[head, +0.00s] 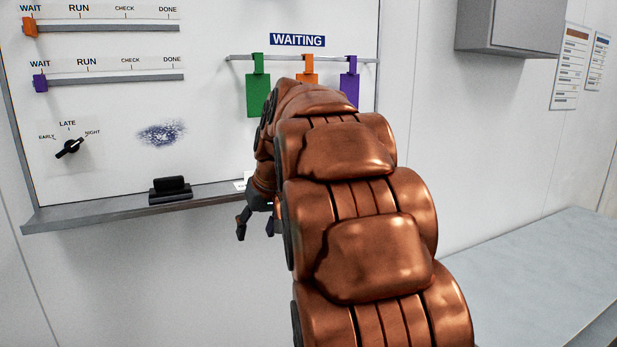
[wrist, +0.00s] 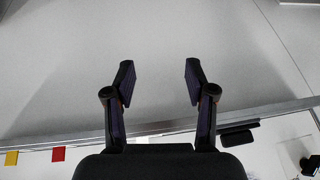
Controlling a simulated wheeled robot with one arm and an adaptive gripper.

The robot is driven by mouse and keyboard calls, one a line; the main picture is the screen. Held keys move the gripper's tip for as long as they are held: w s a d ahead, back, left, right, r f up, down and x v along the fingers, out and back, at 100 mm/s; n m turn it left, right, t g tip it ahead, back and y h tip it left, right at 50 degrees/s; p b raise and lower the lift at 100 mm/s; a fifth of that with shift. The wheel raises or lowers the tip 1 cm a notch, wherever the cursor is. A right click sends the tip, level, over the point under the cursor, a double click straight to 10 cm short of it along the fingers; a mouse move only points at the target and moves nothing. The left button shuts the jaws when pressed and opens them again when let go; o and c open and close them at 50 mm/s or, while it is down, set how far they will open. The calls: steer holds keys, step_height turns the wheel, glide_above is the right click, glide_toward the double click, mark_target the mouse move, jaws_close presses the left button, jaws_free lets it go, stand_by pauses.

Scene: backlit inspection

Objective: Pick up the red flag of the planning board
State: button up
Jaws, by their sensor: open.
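The planning board (head: 215,30) is white and hangs on the wall in the head view. A small red piece (wrist: 57,154), which looks like the red flag, shows at the lower left of the wrist view, just past the ledge edge. Its full shape cannot be told. No red flag shows in the head view, where my copper arm covers part of the board. My gripper (head: 255,227) is open and empty, below the board's ledge and pointing down. In the wrist view its open fingers (wrist: 158,75) stand apart with only pale wall between them.
A yellow piece (wrist: 11,158) is beside the red one. Green (head: 258,95), orange (head: 308,66) and purple (head: 349,85) tags hang on the WAITING rail. A black eraser (head: 170,190) sits on the ledge (head: 100,213). A grey cabinet (head: 510,30) and counter (head: 540,270) are at right.

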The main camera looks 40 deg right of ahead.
steer(key=w+d+r+t+h, duration=0.2)
steer(key=d+r, duration=0.3)
steer(key=d, duration=0.6)
steer(key=w+d+r+t+h, duration=0.1)
steer(key=w+d+r+t, duration=0.1)
steer(key=d+r, duration=0.65)
steer(key=shift+w+d+f+p, duration=0.4)
steer(key=shift+w+d+f, duration=0.4)
steer(key=shift+f, duration=0.5)
steer(key=shift+w+d+f+p, duration=0.35)
steer(key=shift+w+d+f, duration=0.5)
steer(key=shift+f, duration=0.45)
steer(key=shift+w+d+f+p, duration=0.4)
steer(key=shift+w+d+f, duration=0.4)
steer(key=shift+f, duration=0.5)
steer(key=c, duration=0.8)
